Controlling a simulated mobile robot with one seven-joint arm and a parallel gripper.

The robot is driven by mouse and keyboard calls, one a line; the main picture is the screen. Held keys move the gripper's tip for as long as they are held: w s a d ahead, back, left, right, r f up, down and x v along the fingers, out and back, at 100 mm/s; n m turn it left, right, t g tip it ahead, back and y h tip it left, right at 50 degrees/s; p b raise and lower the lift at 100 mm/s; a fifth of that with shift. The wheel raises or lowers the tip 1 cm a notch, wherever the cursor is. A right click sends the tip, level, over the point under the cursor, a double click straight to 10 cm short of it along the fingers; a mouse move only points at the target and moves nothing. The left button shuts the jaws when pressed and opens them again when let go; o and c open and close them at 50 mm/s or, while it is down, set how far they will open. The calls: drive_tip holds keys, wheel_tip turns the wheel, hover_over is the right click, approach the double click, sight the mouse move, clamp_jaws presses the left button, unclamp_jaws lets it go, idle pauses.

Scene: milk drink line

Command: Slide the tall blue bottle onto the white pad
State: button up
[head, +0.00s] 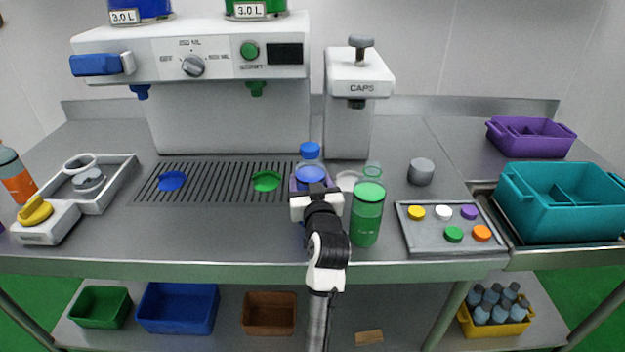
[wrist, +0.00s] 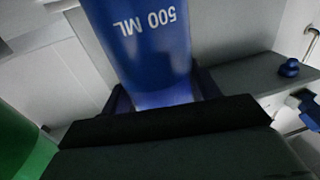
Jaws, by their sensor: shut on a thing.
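The tall blue bottle (head: 311,175) stands upright at the middle of the counter, largely hidden behind my gripper and arm. In the wrist view the blue bottle (wrist: 145,45), marked 500 ML, sits between the jaws. My gripper (head: 316,197) is shut on it. A white round pad (head: 347,178) lies just right of the bottle and a little behind, partly covered by my gripper and the green bottle. I cannot tell whether the bottle's base touches the counter.
A tall green bottle (head: 367,215) stands close on the right, in front of the white pad. A grey cylinder (head: 421,172) and a tray of coloured caps (head: 455,246) are farther right.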

drive_tip(key=o, duration=1.5)
